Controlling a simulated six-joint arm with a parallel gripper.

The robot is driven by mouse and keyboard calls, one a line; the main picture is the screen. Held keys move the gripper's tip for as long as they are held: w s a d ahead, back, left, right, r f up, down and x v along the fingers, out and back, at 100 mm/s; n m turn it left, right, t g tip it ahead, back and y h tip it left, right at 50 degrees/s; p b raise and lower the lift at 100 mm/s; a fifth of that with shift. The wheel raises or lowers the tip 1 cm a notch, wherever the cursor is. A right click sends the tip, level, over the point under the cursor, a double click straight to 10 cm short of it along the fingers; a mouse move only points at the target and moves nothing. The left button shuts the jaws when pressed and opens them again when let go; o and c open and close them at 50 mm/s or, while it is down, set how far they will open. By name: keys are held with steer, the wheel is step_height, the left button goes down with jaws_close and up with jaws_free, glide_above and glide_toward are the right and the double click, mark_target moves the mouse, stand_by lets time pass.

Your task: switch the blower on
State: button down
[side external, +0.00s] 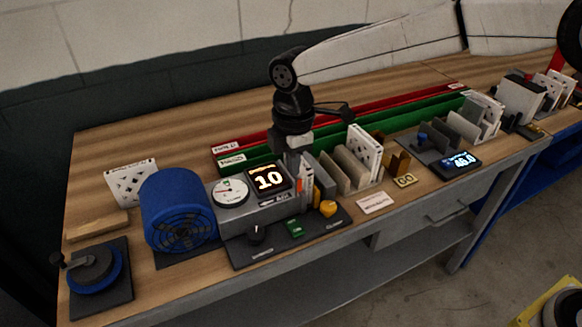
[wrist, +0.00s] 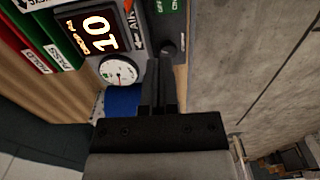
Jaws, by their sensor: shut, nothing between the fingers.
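The blower (side external: 178,212) is a blue drum with a dark grille, left of a grey box with a round gauge (side external: 230,192) and a lit display (side external: 268,178) reading 10. In front of the box is a dark panel (side external: 275,246) with a black knob (side external: 257,234), a small green switch piece (side external: 295,228) and an orange knob (side external: 328,208). In the wrist view, green shows beside OFF and ON lettering (wrist: 168,6); the switch position is unclear. My gripper (wrist: 163,64) is shut and empty, with its fingertips near the black knob (wrist: 169,47); contact cannot be told.
Upright filter panels (side external: 352,163) stand right of the display, close to my gripper. Red and green trays (side external: 400,115) run behind. A dark round fixture with a handle (side external: 95,270) sits at the left end. The bench's front edge is close to the panel.

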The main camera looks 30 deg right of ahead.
mark_target(296, 226)
steer(key=shift+f, duration=0.15)
step_height(296, 226, down, 14)
steer(key=shift+r, duration=0.15)
stand_by(0.8)
steer(key=shift+f, duration=0.2)
stand_by(0.4)
steer(key=shift+s, duration=0.1)
steer(key=shift+s+r, duration=0.25)
steer(key=shift+s, duration=0.35)
steer(key=shift+r, duration=0.1)
